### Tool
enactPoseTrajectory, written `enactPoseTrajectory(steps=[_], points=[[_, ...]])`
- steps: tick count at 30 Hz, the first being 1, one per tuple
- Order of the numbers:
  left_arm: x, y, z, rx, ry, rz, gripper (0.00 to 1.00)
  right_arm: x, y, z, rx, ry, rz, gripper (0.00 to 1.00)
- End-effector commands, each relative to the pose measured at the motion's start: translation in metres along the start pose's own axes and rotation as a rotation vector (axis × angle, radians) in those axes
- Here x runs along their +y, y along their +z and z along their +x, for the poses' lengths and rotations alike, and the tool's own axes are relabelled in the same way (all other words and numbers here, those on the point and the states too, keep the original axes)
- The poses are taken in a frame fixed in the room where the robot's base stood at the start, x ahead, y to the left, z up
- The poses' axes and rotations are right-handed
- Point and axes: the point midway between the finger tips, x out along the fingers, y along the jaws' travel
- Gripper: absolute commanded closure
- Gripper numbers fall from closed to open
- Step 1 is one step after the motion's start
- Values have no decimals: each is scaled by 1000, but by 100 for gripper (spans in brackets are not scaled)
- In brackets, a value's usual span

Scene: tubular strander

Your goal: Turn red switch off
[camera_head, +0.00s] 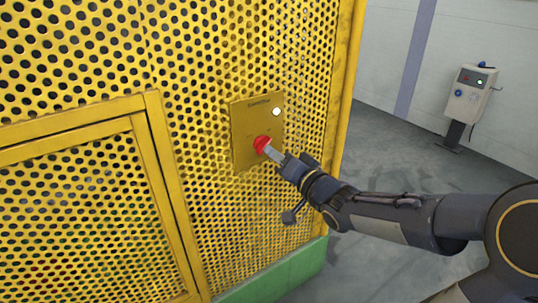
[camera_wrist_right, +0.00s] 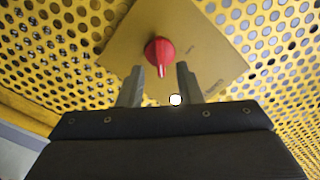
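The red switch (camera_head: 262,144) is a round knob with a raised grip, on a yellow plate (camera_head: 243,120) fixed to the perforated yellow guard. My right gripper (camera_head: 271,152) reaches in from the right, with its fingertips at the knob. In the right wrist view, the red switch (camera_wrist_right: 158,49) lies just beyond and between the tips of my right gripper (camera_wrist_right: 160,69). The two fingers stand apart, and neither clearly touches the knob. The knob's pointer end faces down between the fingers in that view. My left gripper is not in view.
A white round light (camera_head: 276,112) sits on the plate above the switch. A framed yellow mesh panel (camera_head: 80,210) fills the left. A green base (camera_head: 270,285) runs below. A grey control box (camera_head: 470,95) on a post stands at the back right, with open floor before it.

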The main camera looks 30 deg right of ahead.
Motion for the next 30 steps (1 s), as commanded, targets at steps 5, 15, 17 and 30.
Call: enactPoseTrajectory(steps=[5,15,17,30], points=[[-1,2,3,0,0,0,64,0,1,27,-2,0,-2,68],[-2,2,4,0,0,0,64,0,0,40,1,0,-1,68],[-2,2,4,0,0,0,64,0,0,40,1,0,-1,68],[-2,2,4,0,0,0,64,0,0,39,1,1,-1,100]])
